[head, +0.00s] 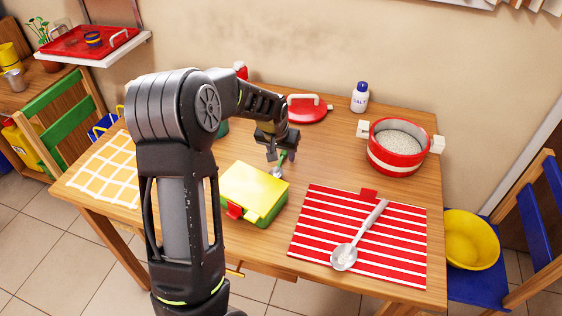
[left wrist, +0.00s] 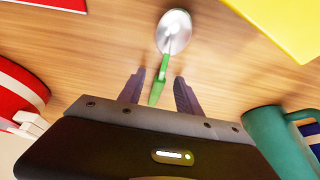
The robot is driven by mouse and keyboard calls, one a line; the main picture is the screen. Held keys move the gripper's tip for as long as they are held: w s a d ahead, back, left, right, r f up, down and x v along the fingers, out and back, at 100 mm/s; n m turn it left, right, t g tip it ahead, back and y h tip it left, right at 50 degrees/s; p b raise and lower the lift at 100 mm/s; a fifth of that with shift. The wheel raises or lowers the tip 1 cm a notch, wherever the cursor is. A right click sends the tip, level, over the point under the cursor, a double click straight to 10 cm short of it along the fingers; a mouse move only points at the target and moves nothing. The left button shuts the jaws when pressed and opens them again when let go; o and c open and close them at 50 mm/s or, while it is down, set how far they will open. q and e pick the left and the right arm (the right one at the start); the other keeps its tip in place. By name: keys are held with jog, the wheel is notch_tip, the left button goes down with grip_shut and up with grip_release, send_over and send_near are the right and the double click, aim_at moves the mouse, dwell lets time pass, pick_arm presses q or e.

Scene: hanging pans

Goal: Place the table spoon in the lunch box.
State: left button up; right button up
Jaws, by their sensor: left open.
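A small spoon (head: 277,173) with a silver bowl and green handle lies on the table, just right of the lunch box's far end. In the left wrist view its bowl (left wrist: 174,32) points away from the gripper and its green handle (left wrist: 161,78) lies between the fingers. The lunch box (head: 255,190) has a yellow top, green base and red latch; its top looks closed. Its yellow corner (left wrist: 285,22) shows in the left wrist view. My left gripper (head: 282,157) is open around the handle (left wrist: 158,90); contact cannot be told. My right gripper is not in view.
A larger metal spoon (head: 358,235) lies on a red striped cloth (head: 410,245). A red pot (head: 395,148) with pale contents, a salt bottle (head: 360,97) and a red lid (head: 307,109) stand behind. A teal mug (left wrist: 280,140) is near the gripper.

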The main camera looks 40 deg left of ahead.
pick_arm(q)
jog(key=shift+c, duration=0.3)
grip_shut()
dwell(0.3)
